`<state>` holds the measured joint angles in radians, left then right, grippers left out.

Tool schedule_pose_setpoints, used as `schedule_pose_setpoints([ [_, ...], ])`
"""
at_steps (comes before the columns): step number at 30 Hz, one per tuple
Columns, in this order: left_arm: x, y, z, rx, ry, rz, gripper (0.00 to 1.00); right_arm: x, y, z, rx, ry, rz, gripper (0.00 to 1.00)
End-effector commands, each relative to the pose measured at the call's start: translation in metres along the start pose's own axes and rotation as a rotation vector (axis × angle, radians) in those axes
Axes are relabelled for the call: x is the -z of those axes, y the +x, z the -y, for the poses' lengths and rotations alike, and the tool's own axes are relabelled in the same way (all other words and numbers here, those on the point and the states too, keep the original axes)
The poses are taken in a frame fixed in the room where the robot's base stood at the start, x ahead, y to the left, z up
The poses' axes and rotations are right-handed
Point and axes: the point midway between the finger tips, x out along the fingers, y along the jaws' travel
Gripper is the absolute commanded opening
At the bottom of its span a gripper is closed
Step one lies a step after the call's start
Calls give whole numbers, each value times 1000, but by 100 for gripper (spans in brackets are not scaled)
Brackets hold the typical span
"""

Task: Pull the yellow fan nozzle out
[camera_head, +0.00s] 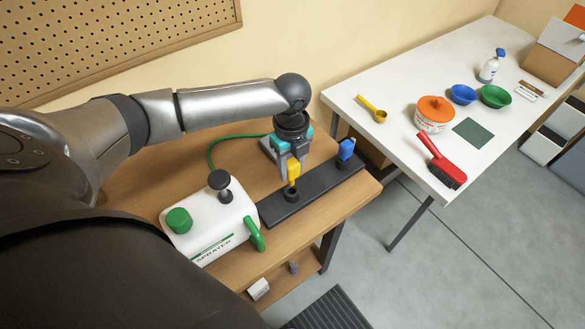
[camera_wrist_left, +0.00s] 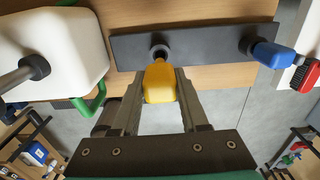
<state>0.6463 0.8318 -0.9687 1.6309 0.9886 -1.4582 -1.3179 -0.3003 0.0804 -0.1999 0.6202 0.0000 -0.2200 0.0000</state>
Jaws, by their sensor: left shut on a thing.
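The yellow fan nozzle (camera_head: 293,171) stands upright over a round black socket on the dark rack strip (camera_head: 325,185). My left gripper (camera_head: 291,163) comes from above and is shut on the yellow nozzle. In the left wrist view the nozzle (camera_wrist_left: 160,82) sits between the two fingers, its far end at the dark socket ring (camera_wrist_left: 160,52). Whether its lower end is still inside the socket I cannot tell. A blue nozzle (camera_head: 346,149) stands in the other socket of the strip. My right gripper is not in view.
A white sprayer (camera_head: 212,225) with a green cap and handle stands left of the strip on the wooden table (camera_head: 150,170). A green hose (camera_head: 225,140) runs behind. A white table (camera_head: 400,80) at right holds bowls, a tub, a scoop and a red brush.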

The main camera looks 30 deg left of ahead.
Motion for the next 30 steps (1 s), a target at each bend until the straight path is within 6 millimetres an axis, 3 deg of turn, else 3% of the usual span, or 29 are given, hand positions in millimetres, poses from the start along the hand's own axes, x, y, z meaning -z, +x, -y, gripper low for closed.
schedule_pose_setpoints([
  [16,0,-26,0,0,0,0,0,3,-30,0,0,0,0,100],
  [30,0,-47,0,0,-1,0,0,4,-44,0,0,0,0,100],
])
